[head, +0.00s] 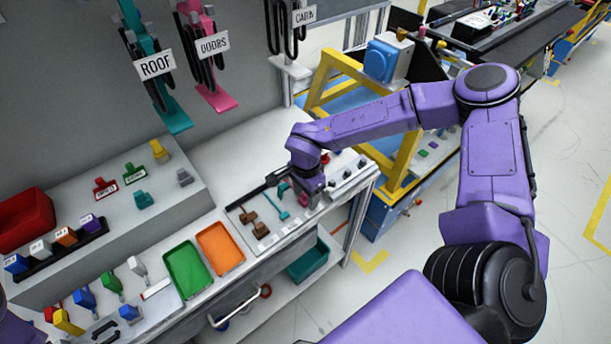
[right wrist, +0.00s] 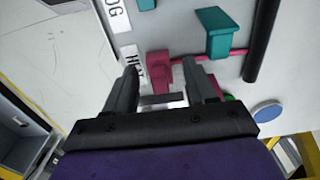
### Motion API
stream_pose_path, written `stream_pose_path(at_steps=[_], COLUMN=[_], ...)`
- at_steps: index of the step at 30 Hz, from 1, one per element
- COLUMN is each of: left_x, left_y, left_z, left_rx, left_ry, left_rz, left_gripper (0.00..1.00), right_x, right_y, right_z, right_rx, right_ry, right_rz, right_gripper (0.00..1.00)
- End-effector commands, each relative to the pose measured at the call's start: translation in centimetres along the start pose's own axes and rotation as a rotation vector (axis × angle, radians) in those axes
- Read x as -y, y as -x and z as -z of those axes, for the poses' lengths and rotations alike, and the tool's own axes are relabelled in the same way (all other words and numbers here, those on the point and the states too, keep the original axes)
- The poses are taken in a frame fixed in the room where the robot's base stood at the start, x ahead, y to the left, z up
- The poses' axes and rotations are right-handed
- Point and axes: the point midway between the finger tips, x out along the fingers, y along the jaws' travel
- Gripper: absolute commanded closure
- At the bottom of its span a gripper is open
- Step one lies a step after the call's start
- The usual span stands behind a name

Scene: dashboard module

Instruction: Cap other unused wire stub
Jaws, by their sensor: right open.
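My right gripper (head: 308,194) is over the right part of the workbench, pointing down, its fingertips mostly hidden in the head view. In the right wrist view the right gripper (right wrist: 160,68) has its two fingers apart. A pink piece (right wrist: 158,77) shows between and beyond the fingers, with a thin pink bar running right from it; I cannot tell whether the fingers touch it. A teal piece (right wrist: 213,30) lies beyond, also on the bench in the head view (head: 278,213). I cannot make out a wire stub or a cap for certain. My left gripper is out of view.
A black bar (head: 258,188) lies left of my right gripper. Brown pieces (head: 250,216) lie close by. A green tray (head: 187,268) and an orange tray (head: 220,248) sit further left. A yellow frame (head: 405,140) stands to the right. A blue disc (right wrist: 268,112) lies right of the fingers.

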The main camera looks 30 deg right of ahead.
Motion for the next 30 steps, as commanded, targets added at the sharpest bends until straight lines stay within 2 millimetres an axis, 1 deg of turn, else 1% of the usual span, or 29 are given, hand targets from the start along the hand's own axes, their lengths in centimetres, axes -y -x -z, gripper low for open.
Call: stream_pose_path(at_steps=[6, 9, 12, 16, 24, 25, 26, 27, 29, 30], left_x=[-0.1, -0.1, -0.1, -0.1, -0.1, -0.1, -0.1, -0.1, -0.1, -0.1], left_y=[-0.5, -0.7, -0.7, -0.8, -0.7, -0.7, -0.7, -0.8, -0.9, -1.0], left_z=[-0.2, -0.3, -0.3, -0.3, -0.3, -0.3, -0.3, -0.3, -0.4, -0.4], left_rx=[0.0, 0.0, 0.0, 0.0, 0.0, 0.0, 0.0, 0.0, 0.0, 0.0], left_ry=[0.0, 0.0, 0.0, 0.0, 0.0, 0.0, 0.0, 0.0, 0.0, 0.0], left_rz=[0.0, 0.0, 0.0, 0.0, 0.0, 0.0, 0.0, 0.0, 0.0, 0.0], left_gripper=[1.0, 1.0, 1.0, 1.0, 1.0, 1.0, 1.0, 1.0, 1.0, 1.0], right_x=[0.1, 0.1, 0.1, 0.0, 0.0, 0.0, 0.0, -0.2, -0.6, -1.1], right_y=[5.2, 7.3, 8.7, 9.5, 9.5, 9.5, 9.4, 9.1, 7.8, 6.4], right_z=[0.0, 0.0, 0.0, 0.0, 0.0, 0.0, 0.0, 0.0, 0.1, 0.2], right_rx=[0.002, 0.001, 0.002, 0.001, 0.001, 0.001, -0.001, -0.012, -0.055, -0.101], right_ry=[-0.001, -0.001, -0.001, 0.001, 0.001, 0.001, 0.001, 0.003, 0.012, 0.02], right_rz=[0.007, 0.006, 0.004, 0.002, 0.001, 0.001, 0.0, -0.003, -0.013, -0.02], right_gripper=[0.44, 0.44, 0.44, 0.44, 0.44, 0.51, 0.61, 0.74, 0.93, 1.0])
